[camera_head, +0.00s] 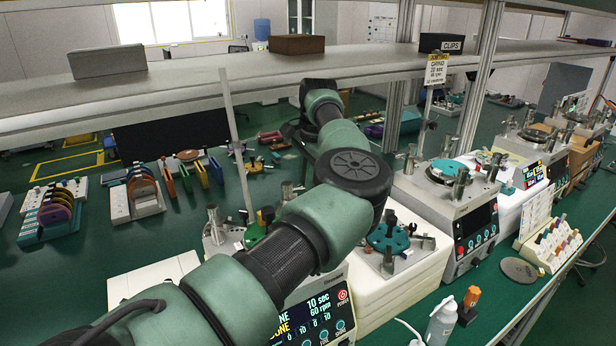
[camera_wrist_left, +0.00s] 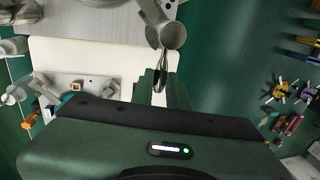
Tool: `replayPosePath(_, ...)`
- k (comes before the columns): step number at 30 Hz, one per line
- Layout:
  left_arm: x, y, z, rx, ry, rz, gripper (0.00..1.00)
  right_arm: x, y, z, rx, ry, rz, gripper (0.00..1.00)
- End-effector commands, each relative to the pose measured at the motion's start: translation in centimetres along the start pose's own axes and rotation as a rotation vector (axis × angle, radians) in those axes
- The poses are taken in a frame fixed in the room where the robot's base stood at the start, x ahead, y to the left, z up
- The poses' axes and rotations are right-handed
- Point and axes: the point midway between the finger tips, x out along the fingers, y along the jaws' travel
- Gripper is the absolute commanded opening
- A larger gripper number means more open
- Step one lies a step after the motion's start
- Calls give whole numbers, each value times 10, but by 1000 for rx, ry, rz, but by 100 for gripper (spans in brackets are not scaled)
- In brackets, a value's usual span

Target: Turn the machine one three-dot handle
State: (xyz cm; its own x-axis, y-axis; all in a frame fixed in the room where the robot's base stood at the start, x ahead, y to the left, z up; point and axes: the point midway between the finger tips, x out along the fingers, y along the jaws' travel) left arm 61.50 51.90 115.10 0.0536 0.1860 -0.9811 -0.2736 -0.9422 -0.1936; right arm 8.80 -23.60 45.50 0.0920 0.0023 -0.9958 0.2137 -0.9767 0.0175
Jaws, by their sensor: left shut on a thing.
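Machine one, at the front in the head view, has a lit display (camera_head: 313,310) reading 10 sec and 60 rpm. Metal posts (camera_head: 213,222) stand on its top, and my left arm covers part of it. In the left wrist view my left gripper (camera_wrist_left: 160,88) is shut on a thin metal handle (camera_wrist_left: 161,66), below a round metal cylinder (camera_wrist_left: 168,36). The handle's dots cannot be made out. In the head view my own arm hides the fingertips. My right gripper is not in view.
A white stack (camera_head: 408,285) with a teal-topped fixture (camera_head: 388,237) stands right of machine one. A second machine (camera_head: 450,200) is beyond it. A grey shelf (camera_head: 190,85) spans above the bench. A bottle (camera_head: 441,322) stands at the front right.

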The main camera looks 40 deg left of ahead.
Motion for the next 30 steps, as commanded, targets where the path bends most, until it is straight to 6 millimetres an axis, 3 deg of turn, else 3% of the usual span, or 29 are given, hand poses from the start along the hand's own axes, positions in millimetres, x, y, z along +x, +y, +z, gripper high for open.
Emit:
replayPosePath(14,-2,-3,-1,-18,1,-7,0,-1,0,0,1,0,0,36)
replayPosePath(15,-2,-3,-1,-18,1,-7,18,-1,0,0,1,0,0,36)
replayPosePath(17,-2,-3,-1,-18,1,-7,35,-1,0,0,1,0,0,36)
replayPosePath(18,-2,-3,-1,-18,1,-6,37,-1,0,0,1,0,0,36)
replayPosePath(30,-9,-2,-1,-16,1,-4,37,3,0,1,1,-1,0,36)
